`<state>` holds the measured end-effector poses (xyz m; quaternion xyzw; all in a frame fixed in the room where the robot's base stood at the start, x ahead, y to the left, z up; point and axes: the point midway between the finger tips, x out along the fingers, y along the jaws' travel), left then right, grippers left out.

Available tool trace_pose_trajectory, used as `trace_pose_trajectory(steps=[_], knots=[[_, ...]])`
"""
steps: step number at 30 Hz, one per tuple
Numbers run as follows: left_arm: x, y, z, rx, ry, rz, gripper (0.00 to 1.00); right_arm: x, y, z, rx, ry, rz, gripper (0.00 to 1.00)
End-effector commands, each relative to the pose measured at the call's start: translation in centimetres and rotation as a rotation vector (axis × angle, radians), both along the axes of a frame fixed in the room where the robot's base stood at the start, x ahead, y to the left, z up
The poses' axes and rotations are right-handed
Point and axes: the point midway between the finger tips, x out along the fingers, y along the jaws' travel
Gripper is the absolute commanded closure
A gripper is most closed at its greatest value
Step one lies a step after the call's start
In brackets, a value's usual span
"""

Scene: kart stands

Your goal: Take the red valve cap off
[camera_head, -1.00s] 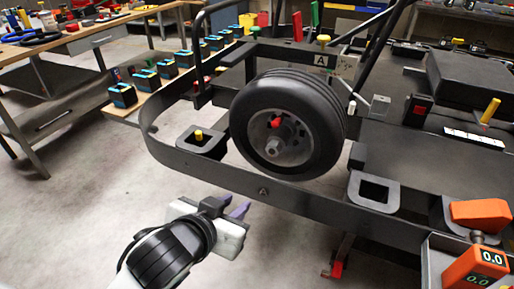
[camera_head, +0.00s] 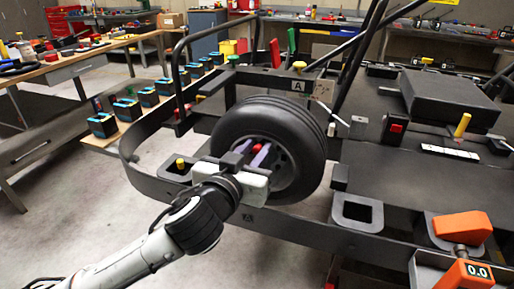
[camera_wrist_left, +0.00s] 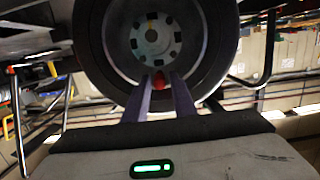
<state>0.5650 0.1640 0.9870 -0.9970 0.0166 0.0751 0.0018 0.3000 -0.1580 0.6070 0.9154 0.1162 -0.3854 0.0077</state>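In the left wrist view the red cap (camera_wrist_left: 159,81) shows between the tips of my two purple fingers, low on the wheel's rim. My left gripper (camera_head: 258,155) is in front of the wheel with its fingers pointing at the cap. The fingers (camera_wrist_left: 163,88) stand apart on either side of the cap; a clear grip on it does not show. The gripper body hides part of the hub. My right gripper is in neither view.
The black kart frame (camera_head: 290,222) runs around and below the wheel, close to my left arm. A yellow-topped post (camera_head: 180,163) stands left of the wheel. An orange device (camera_head: 463,226) is at the lower right. Open floor (camera_head: 75,210) lies on the left.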

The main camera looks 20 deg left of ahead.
Motion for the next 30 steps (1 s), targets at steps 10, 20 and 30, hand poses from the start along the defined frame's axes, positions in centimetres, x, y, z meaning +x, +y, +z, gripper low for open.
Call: trace_pose_trajectory(steps=[10, 20, 30], knots=[[1.36, -0.09, -0.24, -0.001, 0.001, -0.001, 0.76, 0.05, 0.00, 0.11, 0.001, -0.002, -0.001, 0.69], [1.32, -0.07, -0.22, 0.000, 0.000, -0.001, 1.00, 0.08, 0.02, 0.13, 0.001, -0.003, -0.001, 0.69], [1.31, -0.07, -0.22, 0.000, 0.000, -0.001, 1.00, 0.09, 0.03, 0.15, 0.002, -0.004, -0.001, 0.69]])
